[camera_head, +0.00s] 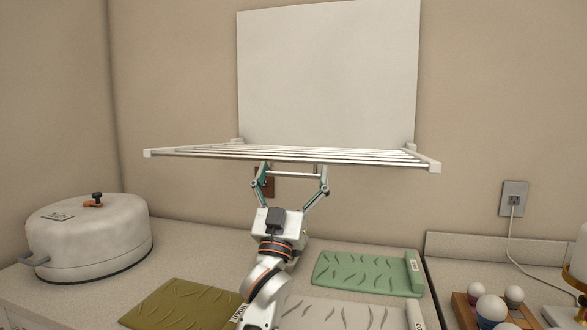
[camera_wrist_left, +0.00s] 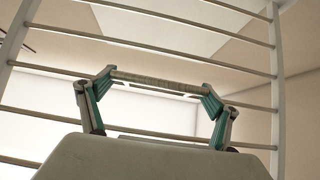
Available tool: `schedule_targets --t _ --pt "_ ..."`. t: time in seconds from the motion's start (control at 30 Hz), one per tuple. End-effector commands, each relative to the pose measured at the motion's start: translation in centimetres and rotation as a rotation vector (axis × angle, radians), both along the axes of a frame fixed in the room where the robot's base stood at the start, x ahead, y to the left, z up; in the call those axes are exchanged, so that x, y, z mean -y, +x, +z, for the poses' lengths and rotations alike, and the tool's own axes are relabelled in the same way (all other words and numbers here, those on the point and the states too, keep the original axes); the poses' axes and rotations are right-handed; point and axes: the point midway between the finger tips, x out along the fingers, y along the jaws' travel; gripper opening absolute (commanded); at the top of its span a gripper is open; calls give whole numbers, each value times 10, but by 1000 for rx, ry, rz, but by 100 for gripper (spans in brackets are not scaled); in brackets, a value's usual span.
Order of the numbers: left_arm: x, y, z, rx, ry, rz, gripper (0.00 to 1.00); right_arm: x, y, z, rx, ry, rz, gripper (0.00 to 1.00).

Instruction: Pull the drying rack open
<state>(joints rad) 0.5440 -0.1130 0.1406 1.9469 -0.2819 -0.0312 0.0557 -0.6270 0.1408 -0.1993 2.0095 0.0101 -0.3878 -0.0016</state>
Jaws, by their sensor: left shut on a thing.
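The drying rack (camera_head: 210,156) is a white frame with several thin parallel rods. It stands out nearly level from the wall, below an upright white panel (camera_head: 328,75). My left gripper (camera_head: 295,173) is under the middle of the rack, reaching up to it from below. In the left wrist view, the rack's side rail (camera_wrist_left: 279,90) and rods cross overhead. There the left gripper (camera_wrist_left: 158,84) is shut on the rack, its two green-padded fingers at a rod; the exact contact is hard to see. My right gripper is in neither view.
A large white lidded pot (camera_head: 88,240) stands on the counter at left. An olive mat (camera_head: 180,305), a green mat (camera_head: 362,272) and a pale mat (camera_head: 340,315) lie below. A wall outlet (camera_head: 513,198) with a cord and a wooden tray of bulbs (camera_head: 462,306) are at right.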

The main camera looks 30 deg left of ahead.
Motion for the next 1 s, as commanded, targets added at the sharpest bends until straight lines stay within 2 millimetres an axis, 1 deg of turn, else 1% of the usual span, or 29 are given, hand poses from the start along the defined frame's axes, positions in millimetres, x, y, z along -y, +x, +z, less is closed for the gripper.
schedule_targets --t 0.23,0.27,0.3,0.57,0.67,0.77,1.0 --pt "0 -1 1 2 1 0 51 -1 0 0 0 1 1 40" --pt "0 -1 1 2 0 -1 97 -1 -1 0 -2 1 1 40" --pt "0 -1 1 2 0 -1 100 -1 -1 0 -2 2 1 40" --pt "0 -1 1 3 0 -1 100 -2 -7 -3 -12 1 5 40" --pt "1 -5 -4 1 0 -1 100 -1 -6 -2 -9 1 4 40" --pt "4 -13 -14 0 -1 -1 100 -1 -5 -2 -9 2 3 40" --pt "12 -45 -49 -4 -2 -1 100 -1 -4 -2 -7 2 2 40"
